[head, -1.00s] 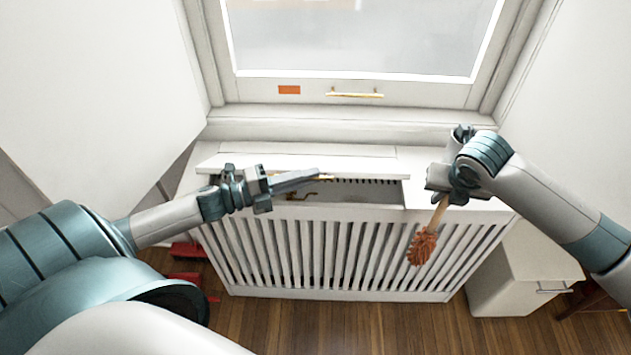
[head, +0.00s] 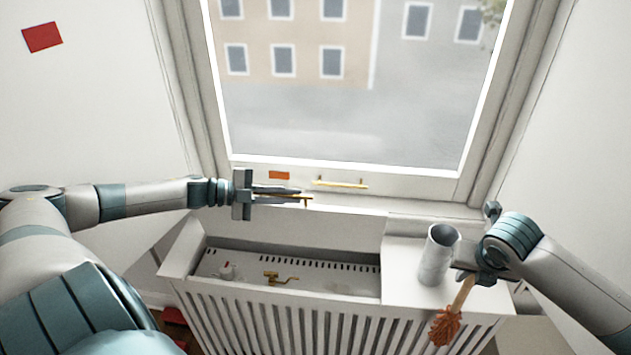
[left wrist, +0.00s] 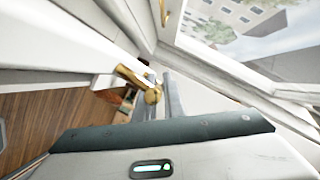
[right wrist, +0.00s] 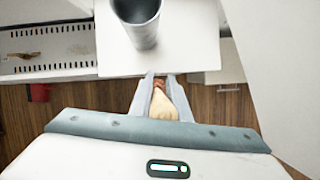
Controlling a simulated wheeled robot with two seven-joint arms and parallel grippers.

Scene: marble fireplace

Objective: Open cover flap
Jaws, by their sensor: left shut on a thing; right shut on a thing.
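The white cover flap (head: 300,226) of the slatted radiator cover (head: 200,300) stands raised at the back of the opening, below the window. The compartment (head: 330,282) under it is uncovered and shows a brass valve (head: 281,278) and a small white-and-red fitting (head: 228,270). My left gripper (head: 302,195) is at the flap's upper edge, shut on the brass handle (left wrist: 150,93); its fingers partly hide the handle. My right gripper (head: 468,278) is shut on the wooden handle of a reddish-bristled brush (head: 446,326), which hangs bristles down in front of the cover's right part.
A grey metal cylinder (head: 437,258) stands on the cover's fixed right top, close to my right gripper; it also shows in the right wrist view (right wrist: 138,25). The window frame (head: 400,178) with a brass handle (head: 340,184) is close behind the flap.

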